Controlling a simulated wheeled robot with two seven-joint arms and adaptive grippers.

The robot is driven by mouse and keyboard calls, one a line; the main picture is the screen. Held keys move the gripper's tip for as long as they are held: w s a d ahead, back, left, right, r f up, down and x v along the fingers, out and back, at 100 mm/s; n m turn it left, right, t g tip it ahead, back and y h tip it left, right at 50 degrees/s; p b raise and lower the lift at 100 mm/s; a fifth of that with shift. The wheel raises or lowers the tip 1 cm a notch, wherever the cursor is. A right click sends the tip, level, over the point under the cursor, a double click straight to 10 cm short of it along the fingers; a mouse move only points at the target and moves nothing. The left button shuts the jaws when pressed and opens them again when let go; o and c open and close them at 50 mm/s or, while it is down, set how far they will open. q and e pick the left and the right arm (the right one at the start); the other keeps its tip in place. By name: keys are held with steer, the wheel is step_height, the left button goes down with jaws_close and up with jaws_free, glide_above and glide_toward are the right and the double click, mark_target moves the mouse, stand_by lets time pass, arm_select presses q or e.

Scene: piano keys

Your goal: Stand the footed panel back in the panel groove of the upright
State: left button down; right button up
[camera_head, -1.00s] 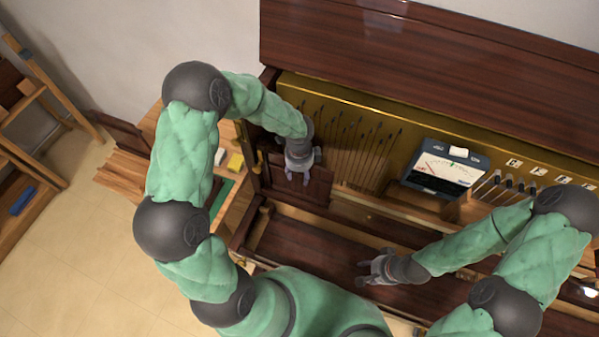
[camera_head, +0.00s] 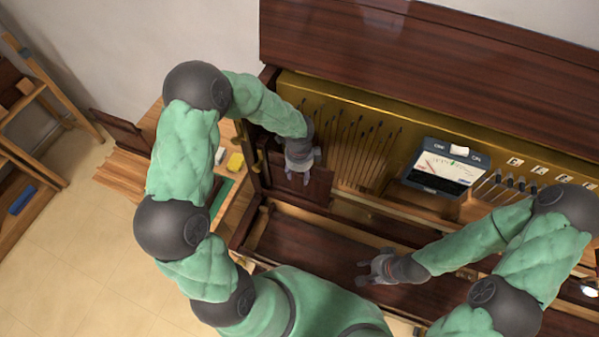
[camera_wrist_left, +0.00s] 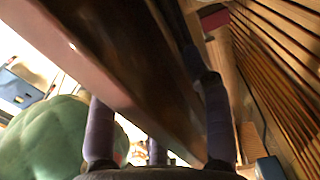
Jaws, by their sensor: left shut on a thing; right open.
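The dark brown panel (camera_head: 318,187) stands at the left end of the piano's open front, close to the upright's left side. My left gripper (camera_head: 298,179) is shut on its upper edge. In the left wrist view the panel (camera_wrist_left: 120,75) runs between the two purple fingers of my left gripper (camera_wrist_left: 158,130). The panel's foot and the groove cannot be made out; the panel and gripper cover that area. My right gripper (camera_head: 364,272) is open and empty above the dark board at the front of the upright (camera_head: 310,254).
A meter box (camera_head: 445,166) stands on the ledge to the right, beside several dark-tipped tools (camera_head: 500,188). Thin rods (camera_head: 365,150) line the opening behind the panel. A wooden rack (camera_head: 30,110) is further left.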

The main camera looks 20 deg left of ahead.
stand_by(0.4)
arm_select(q)
steer(key=shift+c, duration=2.3)
jaws_free()
step_height(320, 180, up, 12)
